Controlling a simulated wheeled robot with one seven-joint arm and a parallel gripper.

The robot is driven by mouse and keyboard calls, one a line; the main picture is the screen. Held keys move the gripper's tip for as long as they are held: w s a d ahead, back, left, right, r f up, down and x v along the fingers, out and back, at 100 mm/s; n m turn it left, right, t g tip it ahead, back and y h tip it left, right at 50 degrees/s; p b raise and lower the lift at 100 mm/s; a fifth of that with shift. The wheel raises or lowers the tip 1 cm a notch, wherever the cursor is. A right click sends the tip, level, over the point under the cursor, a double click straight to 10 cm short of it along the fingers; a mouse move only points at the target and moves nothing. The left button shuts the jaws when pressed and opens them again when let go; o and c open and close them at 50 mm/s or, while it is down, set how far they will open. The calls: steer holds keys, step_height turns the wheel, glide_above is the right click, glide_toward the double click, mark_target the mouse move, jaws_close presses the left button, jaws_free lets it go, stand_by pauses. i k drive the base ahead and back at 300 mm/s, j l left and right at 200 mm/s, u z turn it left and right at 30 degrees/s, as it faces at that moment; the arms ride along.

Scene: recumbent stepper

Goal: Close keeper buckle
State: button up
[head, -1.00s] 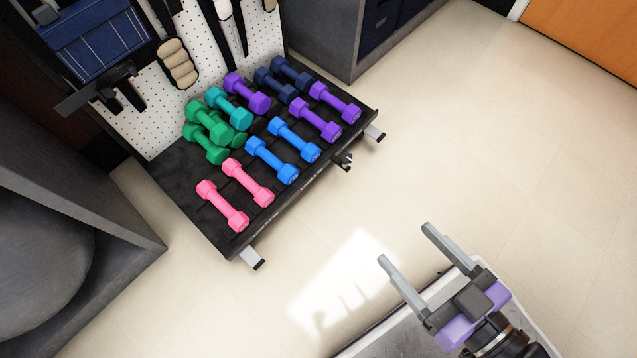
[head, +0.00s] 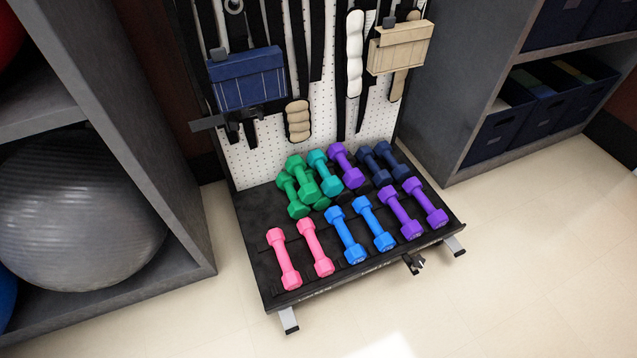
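I cannot make out a keeper buckle in the head view. A small black fitting (head: 413,263) sticks out from the front edge of the dumbbell rack (head: 262,262); I cannot tell what it is. Black straps (head: 275,25) hang on the white perforated board (head: 322,120) behind the rack, and no buckle is clear on them. My gripper is out of view.
Several coloured dumbbells lie on the rack, among them a pink one (head: 283,258). A grey shelf unit (head: 120,140) with a grey ball (head: 75,205) stands left, another shelf unit (head: 480,95) right. The floor (head: 520,290) in front is clear.

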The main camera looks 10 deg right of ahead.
mark_target(232, 125)
steer(key=i+j, duration=0.2)
steer(key=i, duration=0.25)
steer(key=i+j+u, duration=0.1)
steer(key=i, duration=0.35)
steer(key=j, duration=0.1)
